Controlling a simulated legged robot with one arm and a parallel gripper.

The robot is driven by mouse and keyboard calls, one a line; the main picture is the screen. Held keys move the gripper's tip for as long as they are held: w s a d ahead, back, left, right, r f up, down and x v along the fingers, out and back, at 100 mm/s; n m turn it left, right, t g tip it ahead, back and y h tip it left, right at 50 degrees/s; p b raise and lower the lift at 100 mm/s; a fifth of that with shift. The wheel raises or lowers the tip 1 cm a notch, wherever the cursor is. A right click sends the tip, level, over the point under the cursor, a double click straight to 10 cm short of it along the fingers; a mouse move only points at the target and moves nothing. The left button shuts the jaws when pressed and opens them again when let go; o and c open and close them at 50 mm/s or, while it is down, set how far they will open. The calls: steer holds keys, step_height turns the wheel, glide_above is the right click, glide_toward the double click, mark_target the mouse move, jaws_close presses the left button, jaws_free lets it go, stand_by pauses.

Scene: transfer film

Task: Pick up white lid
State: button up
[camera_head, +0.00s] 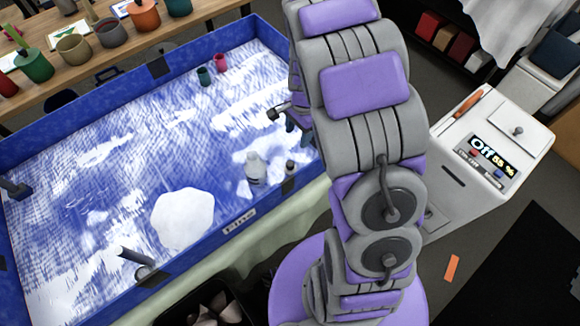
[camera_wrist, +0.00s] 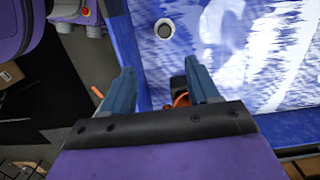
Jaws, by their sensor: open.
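Past the fingertips a small round pale-rimmed thing with a dark centre (camera_wrist: 164,29) stands in the blue-walled tray. I cannot tell if it is a lid. In the head view, a white panel with a small knob (camera_head: 516,127) lies on top of the white machine (camera_head: 465,190) and looks like a lid. A flat white many-sided piece (camera_head: 182,218) lies in the tray. My arm hides most of my gripper in the head view.
The blue tray (camera_head: 232,210) holds patterned liquid or film, a whitish bottle (camera_head: 255,168), a small dark bottle (camera_head: 290,169) and small teal and pink cups. A wooden table (camera_head: 95,75) with several pots stands behind. An orange piece (camera_head: 452,268) lies on the floor.

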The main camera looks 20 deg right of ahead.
steer(key=f, duration=0.1)
steer(key=b, duration=0.3)
glide_above(290, 164)
steer(key=d, duration=0.1)
step_height(290, 164, down, 11)
steer(key=shift+s+f, duration=0.1)
steer(key=shift+f, duration=0.1)
steer(key=shift+a+f+b, duration=0.25)
steer(key=shift+f+b, duration=0.3)
steer(key=shift+f, duration=0.85)
steer(key=shift+a+f+b, duration=0.2)
steer(key=shift+f+b, duration=0.3)
steer(key=shift+f, duration=0.9)
steer(key=shift+c, duration=0.3)
steer(key=c, duration=1)
steer(key=shift+c, duration=0.2)
steer(key=shift+r, duration=0.1)
